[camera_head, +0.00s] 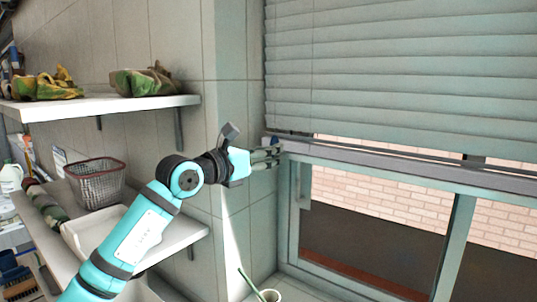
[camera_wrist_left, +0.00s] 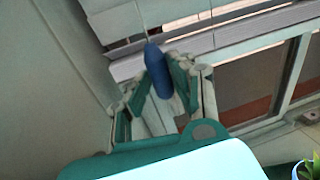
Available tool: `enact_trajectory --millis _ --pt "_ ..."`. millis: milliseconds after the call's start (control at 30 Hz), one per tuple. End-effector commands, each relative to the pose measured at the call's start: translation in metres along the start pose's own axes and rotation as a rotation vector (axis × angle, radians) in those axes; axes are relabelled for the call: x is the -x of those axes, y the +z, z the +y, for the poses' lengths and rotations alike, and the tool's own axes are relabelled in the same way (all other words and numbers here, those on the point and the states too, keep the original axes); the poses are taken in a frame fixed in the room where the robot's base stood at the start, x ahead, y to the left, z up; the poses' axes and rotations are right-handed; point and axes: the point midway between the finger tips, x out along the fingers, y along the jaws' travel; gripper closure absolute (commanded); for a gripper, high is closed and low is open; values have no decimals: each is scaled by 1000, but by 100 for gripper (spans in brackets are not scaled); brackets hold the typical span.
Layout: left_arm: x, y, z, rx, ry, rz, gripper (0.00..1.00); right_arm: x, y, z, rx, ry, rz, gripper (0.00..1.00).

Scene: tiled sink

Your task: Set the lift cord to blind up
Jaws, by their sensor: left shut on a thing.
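The lift cord shows in the left wrist view as a thin line ending in a blue tassel (camera_wrist_left: 157,72). My left gripper (camera_head: 277,155) is at the blind's lower left corner, beside the tiled wall. In the left wrist view its fingers (camera_wrist_left: 160,85) are closed around the blue tassel. Most of the cord is too thin to make out in the head view. My right gripper is out of view.
The window's lower part is uncovered.

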Motion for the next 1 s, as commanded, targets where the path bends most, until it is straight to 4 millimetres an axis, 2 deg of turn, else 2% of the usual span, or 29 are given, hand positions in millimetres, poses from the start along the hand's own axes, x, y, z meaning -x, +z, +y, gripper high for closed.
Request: enact_trajectory --millis 167,267,500,700,800,1000 --pt "-1 -33 0 2 -1 9 100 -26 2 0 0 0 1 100" --pt "-1 -60 0 2 -1 11 100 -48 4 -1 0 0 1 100" --pt "0 -136 0 3 -1 16 100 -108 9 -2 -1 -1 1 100" --pt "0 -192 0 3 -1 16 100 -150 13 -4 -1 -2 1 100" --pt "0 -214 0 2 -1 16 100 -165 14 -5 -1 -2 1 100" --pt "0 -243 0 3 -1 16 100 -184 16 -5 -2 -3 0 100"
